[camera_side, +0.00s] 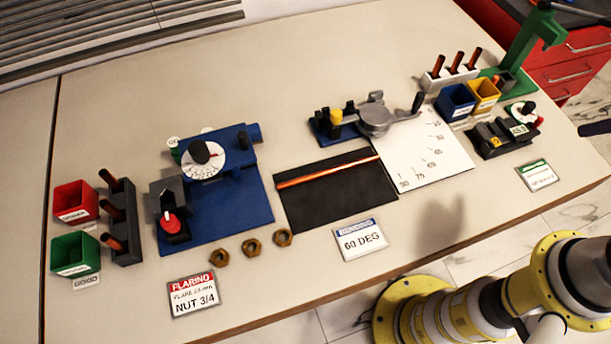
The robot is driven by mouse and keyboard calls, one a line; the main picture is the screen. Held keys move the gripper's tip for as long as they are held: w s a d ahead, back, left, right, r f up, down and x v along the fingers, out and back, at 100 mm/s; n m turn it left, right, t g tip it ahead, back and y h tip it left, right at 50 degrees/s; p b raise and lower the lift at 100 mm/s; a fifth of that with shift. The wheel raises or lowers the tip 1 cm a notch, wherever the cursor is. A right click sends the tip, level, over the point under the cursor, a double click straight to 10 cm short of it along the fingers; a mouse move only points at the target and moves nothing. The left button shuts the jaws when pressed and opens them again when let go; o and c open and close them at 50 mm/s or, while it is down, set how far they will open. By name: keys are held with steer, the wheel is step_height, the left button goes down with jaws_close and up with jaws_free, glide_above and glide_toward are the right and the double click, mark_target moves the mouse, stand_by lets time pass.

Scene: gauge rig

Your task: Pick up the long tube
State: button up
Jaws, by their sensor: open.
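The long tube (328,172) is a thin copper-orange rod. It lies on the black mat (345,205) near the mat's far edge, slanting up to the right. Its right end comes close to the white angle-marked sheet (425,150). Nothing covers the tube. Parts of my arm show at the lower right, well away from the tube, but my gripper's fingers cannot be made out in the picture.
A grey bending tool (375,118) stands behind the tube. A blue flaring station (230,215) and several brass nuts (252,247) are to the left. A "60 DEG" card (361,240) lies in front. Bins and short tubes in racks stand at both sides.

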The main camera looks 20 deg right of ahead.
steer(key=w+a+r+m, duration=0.3)
steer(key=w+r+m, duration=0.6)
steer(key=w+m, duration=0.25)
steer(key=w+a+f+m+g+y, duration=0.1)
steer(key=w+a+f+m+g, duration=0.1)
steer(key=w+a+m, duration=0.65)
steer(key=n+g+h, duration=0.1)
steer(key=n+g, duration=0.3)
glide_above(301, 179)
step_height(301, 179, down, 23)
steer(key=f, duration=0.6)
steer(key=shift+w+d+f, duration=0.25)
steer(key=shift+d+f, duration=0.05)
steer(key=shift+d, duration=0.05)
steer(key=shift+s+a+f, duration=0.1)
steer(key=shift+a+f, duration=0.05)
steer(key=shift+f, duration=1.5)
steer(key=shift+s+a+f, duration=0.1)
steer(key=shift+a+f, duration=0.05)
steer(key=shift+f, duration=1.45)
jaws_close()
steer(key=shift+r, duration=0.1)
